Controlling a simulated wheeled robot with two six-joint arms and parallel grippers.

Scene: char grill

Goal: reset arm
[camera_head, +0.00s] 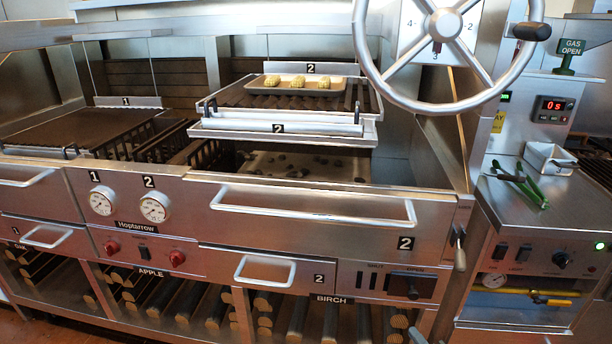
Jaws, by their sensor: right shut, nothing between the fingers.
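Only a small dark tip of my right gripper (417,337) shows at the bottom edge, in front of the log shelf. It is shut and empty, and apart from the grill. The rest of my right arm is out of view. My left gripper is not in view. The char grill (330,210) fills the view, with its wide front handle (312,208) facing me.
A tray (338,84) with several pieces of food lies on the raised grate 2. A large handwheel (378,75) hangs at upper right. Green tongs (520,184) and a white container (549,158) sit on the right counter. Logs (298,318) fill the lower shelf.

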